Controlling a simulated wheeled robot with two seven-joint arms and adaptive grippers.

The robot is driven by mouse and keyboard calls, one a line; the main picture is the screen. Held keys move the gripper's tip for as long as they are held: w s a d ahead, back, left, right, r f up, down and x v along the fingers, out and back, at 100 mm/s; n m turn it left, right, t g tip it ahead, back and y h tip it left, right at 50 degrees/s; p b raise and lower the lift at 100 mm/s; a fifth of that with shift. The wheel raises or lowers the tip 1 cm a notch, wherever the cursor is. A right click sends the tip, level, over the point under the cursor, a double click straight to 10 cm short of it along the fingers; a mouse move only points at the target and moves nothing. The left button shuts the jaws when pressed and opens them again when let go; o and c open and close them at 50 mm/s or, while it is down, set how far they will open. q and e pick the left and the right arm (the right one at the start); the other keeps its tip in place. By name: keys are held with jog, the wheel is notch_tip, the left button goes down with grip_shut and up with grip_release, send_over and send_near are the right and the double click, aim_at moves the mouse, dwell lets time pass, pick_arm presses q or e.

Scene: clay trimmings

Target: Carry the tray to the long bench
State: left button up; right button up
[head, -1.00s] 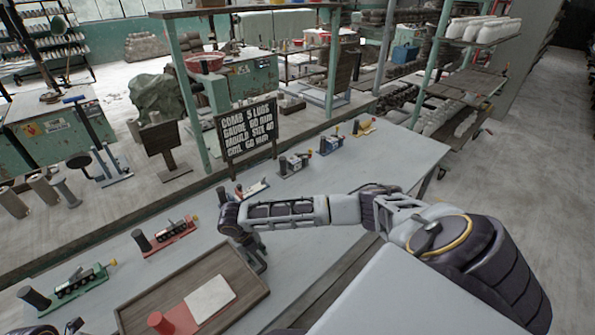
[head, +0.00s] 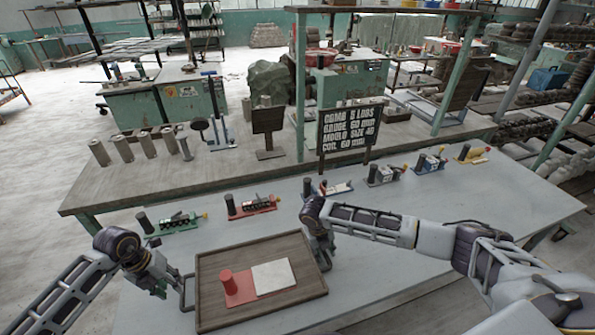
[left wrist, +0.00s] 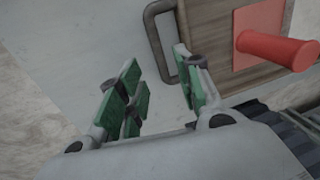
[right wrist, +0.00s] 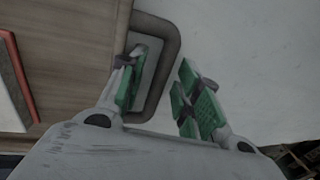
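The brown wooden tray (head: 212,318) lies on the grey-topped table (head: 420,235). It carries a red board with a red cylinder (head: 228,283) and a pale square slab (head: 273,277). My left gripper (head: 166,284) is open beside the tray's left handle (head: 187,293). In the left wrist view that handle (left wrist: 153,40) lies just past the open fingertips (left wrist: 155,78). My right gripper (head: 322,258) is at the tray's right end. In the right wrist view its open fingers (right wrist: 166,80) stand either side of the right handle's bar (right wrist: 172,55), one finger over the handle's opening.
Small tools, including a green one (head: 180,223) and a red one (head: 255,207), line the table's back edge. Behind runs a brown-topped bench (head: 110,188) with several grey cylinders (head: 122,148) and a black lettered sign (head: 348,132). The table right of the tray is partly clear.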

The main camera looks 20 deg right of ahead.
jog(key=shift+a, duration=0.1)
dwell(0.6)
jog(key=v, duration=1.2)
dwell(0.7)
